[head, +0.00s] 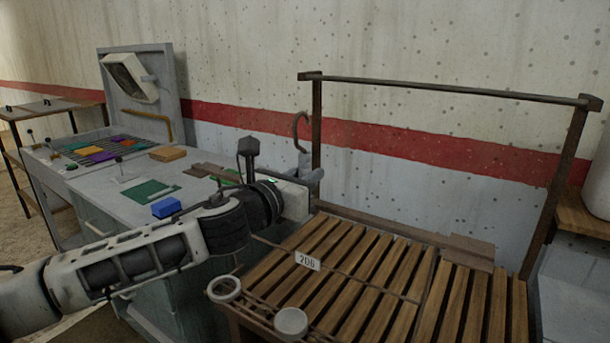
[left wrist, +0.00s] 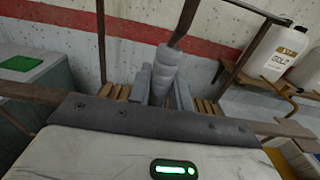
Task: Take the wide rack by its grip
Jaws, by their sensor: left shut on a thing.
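My left gripper (head: 310,181) is shut on a grey ribbed grip, which also shows between the fingers in the left wrist view (left wrist: 164,76). A dark hook (head: 299,128) rises from the grip, below the rail and apart from it. Thin dark rods (head: 345,271) run across the slats below and look like part of the wide rack; my gripper and arm hide how they join the grip. A white tag (head: 307,261) reading 206 is by these rods. My right gripper is not in view.
A dark rail (head: 450,91) on two posts stands behind the slatted wooden bench (head: 455,300). Two round pale pieces (head: 290,322) are at the bench's front left. A grey workbench (head: 112,195) with coloured blocks is at left. A white jug (left wrist: 277,50) stands on a shelf at right.

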